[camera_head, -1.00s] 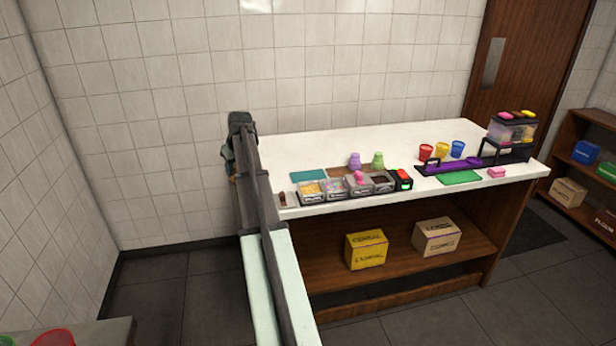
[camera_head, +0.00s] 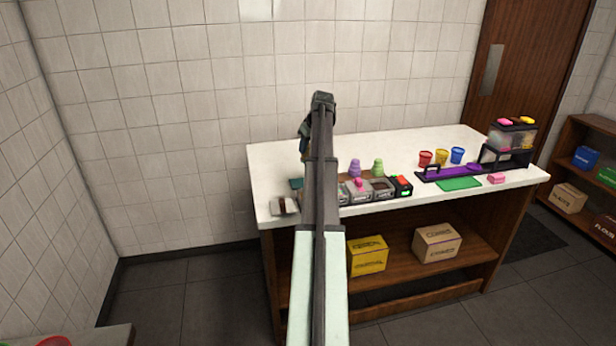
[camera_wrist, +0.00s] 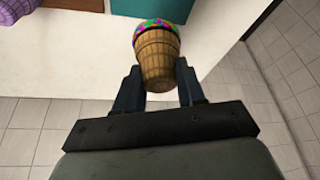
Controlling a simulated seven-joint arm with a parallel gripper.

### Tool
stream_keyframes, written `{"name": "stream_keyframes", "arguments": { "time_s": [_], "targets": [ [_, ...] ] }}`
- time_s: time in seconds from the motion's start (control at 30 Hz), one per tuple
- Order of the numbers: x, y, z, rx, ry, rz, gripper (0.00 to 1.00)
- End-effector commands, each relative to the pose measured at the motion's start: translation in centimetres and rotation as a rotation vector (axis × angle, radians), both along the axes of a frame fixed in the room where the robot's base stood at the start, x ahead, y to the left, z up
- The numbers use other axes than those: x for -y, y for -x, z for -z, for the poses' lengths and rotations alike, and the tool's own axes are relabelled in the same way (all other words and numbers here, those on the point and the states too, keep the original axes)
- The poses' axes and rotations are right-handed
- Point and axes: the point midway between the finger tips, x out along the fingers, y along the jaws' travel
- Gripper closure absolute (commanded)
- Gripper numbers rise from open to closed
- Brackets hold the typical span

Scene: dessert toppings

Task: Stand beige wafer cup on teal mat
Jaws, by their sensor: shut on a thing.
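The beige wafer cup (camera_wrist: 157,58) shows in the wrist view, with a band of multicoloured sprinkles at its rim. My gripper (camera_wrist: 160,85) is shut on it, one finger on each side. In the wrist view the teal mat (camera_wrist: 155,8) lies on the white counter just beyond the cup's rim, and the cup overlaps its edge in the picture. In the head view only a small part of the teal mat (camera_head: 296,183) shows left of my arm. My gripper (camera_head: 306,150) is mostly hidden there behind my arm, and the cup cannot be made out.
Topping bins (camera_head: 362,190) line the front of the white counter (camera_head: 270,165). A purple cup (camera_head: 355,169) and a green cup (camera_head: 378,168) stand behind them. A small tray (camera_head: 284,206) sits at the front left corner. The back of the counter is clear.

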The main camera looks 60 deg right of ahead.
Motion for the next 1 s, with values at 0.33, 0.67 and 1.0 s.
{"name": "stream_keyframes", "arguments": {
  "time_s": [0.33, 0.67, 1.0],
  "targets": [
    [-0.1, 0.0, 5.1, -0.001, -0.001, -0.001, 0.78],
    [-0.1, 0.0, 8.2, -0.001, -0.001, 0.000, 0.78],
    [-0.1, 0.0, 9.3, 0.000, 0.000, -0.001, 0.78]
  ]
}}
